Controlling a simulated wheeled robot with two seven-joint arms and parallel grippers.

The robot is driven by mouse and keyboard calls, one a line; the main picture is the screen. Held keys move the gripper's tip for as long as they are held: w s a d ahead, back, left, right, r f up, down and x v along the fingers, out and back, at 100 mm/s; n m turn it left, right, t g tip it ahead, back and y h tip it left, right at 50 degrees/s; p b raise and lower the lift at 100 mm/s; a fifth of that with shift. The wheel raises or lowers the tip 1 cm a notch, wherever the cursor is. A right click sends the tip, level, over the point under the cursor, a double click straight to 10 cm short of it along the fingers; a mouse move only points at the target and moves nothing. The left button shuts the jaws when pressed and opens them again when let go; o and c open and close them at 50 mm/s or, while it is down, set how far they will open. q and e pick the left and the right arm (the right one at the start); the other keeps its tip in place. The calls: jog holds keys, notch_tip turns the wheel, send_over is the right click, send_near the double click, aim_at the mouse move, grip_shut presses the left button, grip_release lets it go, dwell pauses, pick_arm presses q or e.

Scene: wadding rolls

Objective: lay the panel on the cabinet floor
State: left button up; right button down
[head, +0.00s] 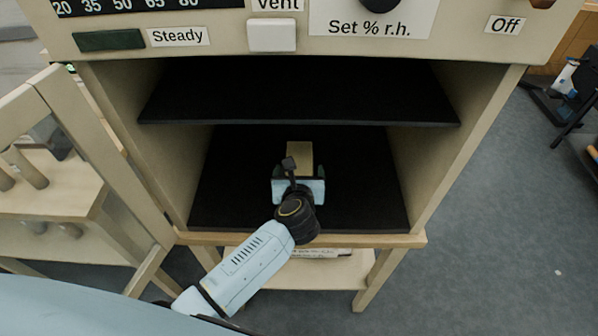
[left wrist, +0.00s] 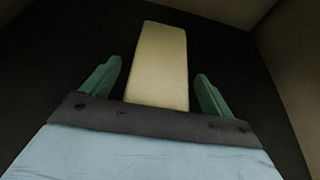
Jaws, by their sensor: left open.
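The panel (head: 299,155) is a pale tan, oblong piece. It lies on the dark cabinet floor (head: 235,190), below the black shelf (head: 300,95). My left gripper (head: 298,172) reaches into the lower compartment from the front, at the panel's near end. In the left wrist view the panel (left wrist: 160,62) runs away from me between the two green fingers (left wrist: 156,85). The fingers are open, with dark gaps on both sides, and do not touch it. The panel's near end is hidden behind the gripper body. My right gripper is not in view.
The cabinet's side walls (head: 455,150) stand left and right of the compartment, and its wooden front edge (head: 330,240) crosses under my arm. An open door frame (head: 95,150) and a small table with pegs (head: 50,190) are at the left. Floor at the right is mostly clear.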

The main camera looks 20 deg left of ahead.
pick_arm(q)
jog(key=shift+r, duration=0.1)
jog(key=shift+s+r, duration=0.1)
jog(key=shift+r, duration=0.1)
jog(key=p+v, duration=0.1)
jog(key=v, duration=1)
jog(key=shift+s+r+p, duration=0.1)
jog(key=shift+s+p, duration=0.25)
jog(key=shift+p, duration=0.05)
